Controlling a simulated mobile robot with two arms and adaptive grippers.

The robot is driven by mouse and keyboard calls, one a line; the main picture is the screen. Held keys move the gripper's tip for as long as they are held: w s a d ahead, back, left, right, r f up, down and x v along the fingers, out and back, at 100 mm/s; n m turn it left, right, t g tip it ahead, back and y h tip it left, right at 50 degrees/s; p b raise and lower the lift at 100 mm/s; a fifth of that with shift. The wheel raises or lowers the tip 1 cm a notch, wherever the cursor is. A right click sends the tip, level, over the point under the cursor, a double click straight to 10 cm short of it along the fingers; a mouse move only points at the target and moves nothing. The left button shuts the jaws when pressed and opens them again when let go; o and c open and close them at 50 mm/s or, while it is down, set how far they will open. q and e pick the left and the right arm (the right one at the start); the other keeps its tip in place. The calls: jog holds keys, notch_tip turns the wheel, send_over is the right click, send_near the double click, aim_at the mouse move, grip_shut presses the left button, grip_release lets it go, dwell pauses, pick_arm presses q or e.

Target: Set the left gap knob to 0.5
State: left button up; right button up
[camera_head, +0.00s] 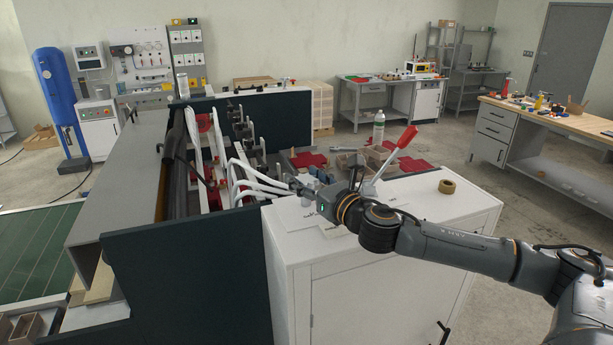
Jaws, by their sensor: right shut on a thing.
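The box-forming machine (190,260) has dark panels, with white curved arms (255,186) and red parts inside. My right gripper (297,187) reaches in from the right over the white cabinet (380,252), to the ends of the white arms. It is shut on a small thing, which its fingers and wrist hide. I cannot tell whether this is the left gap knob; no knob or scale reading can be made out. My left gripper is not in view.
A red-handled lever (390,160) rises from the cabinet top close behind my right wrist. A tape roll (447,186) and papers (325,222) lie on the cabinet. A spray bottle (379,128) and red pieces (308,160) are behind. Workbenches stand farther back.

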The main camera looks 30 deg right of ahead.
jog(key=m+h, duration=0.2)
jog(key=h, duration=0.1)
jog(key=m+g+h, duration=0.1)
jog(key=h, duration=0.1)
jog(key=m+g+h, duration=0.1)
jog(key=m+h, duration=0.1)
jog(key=h, duration=0.1)
jog(key=shift+w+a+r+m+h+p, duration=0.1)
jog(key=shift+a+m+h+p, duration=0.05)
jog(key=shift+m+h+p, duration=0.15)
jog(key=m+g+h, duration=0.6)
jog(key=shift+h, duration=0.4)
jog(key=shift+g, duration=0.4)
jog(key=o, duration=1.2)
jog(key=shift+c, duration=0.2)
jog(key=v, duration=1.1)
jog(key=shift+s+a+f, duration=0.25)
jog(key=shift+s+a, duration=0.05)
jog(key=shift+f, duration=0.1)
